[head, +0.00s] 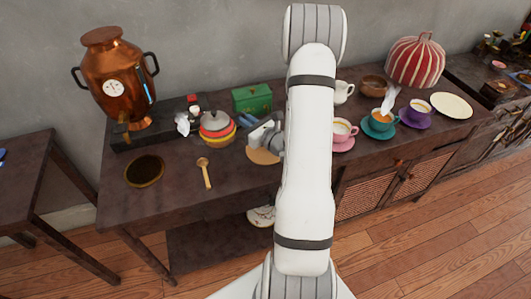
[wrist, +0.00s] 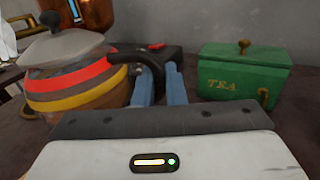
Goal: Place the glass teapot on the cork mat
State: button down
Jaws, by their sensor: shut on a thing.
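The glass teapot (head: 217,128) has a grey lid and red and yellow bands. It is upright, left of my gripper (head: 248,122). In the wrist view the teapot (wrist: 75,85) fills the left side. Its black handle reaches between the blue fingers of my gripper (wrist: 162,82), which are shut on it. I cannot tell whether its base touches the table. A round tan mat (head: 262,156), likely the cork mat, lies on the table just right of the teapot, partly hidden by my arm.
A green tea box (head: 252,98) stands behind my gripper and also shows in the wrist view (wrist: 243,75). A copper samovar (head: 118,78) is at the left. A wooden spoon (head: 205,173) and dark round dish (head: 145,171) lie in front. Cups stand at the right.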

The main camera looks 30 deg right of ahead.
jog(key=s+d+r+m+h+b, duration=0.1)
jog(key=s+d+r+h, duration=0.1)
jog(key=s+d, duration=0.35)
jog(key=s+d+r+m+h+b, duration=0.2)
jog(key=d+h, duration=0.1)
jog(key=d, duration=0.5)
jog(key=shift+f+b, duration=0.45)
jog(key=shift+f, duration=4.45)
jog(key=shift+f, duration=0.1)
jog(key=c, duration=2)
grip_release()
jog(key=shift+f, duration=0.15)
jog(key=o, duration=0.5)
jog(key=shift+s, duration=0.1)
